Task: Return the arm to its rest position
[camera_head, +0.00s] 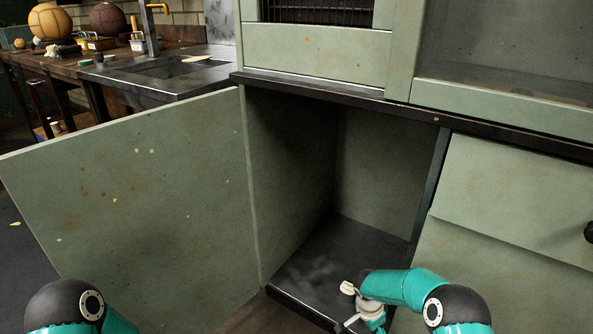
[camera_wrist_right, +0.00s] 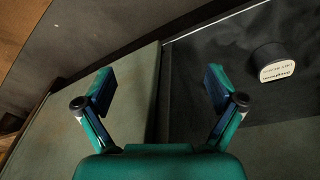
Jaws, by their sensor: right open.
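My right arm (camera_head: 400,287) reaches in from the bottom right of the head view, in front of the open cabinet (camera_head: 330,262). In the right wrist view, my right gripper (camera_wrist_right: 160,85) has its two fingers spread wide apart with nothing between them. Only a rounded joint of my left arm (camera_head: 75,305) shows at the bottom left of the head view; its gripper is out of the picture. The cabinet door (camera_head: 140,190) stands swung open to the left.
Two leather balls, one tan (camera_head: 50,22) and one dark brown (camera_head: 107,19), sit at the back-left workbench (camera_head: 62,63). A sink (camera_head: 165,70) is nearer. In the right wrist view, a dark round object with a pale label (camera_wrist_right: 277,72) is at the right. A closed drawer front (camera_head: 515,195) is at right.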

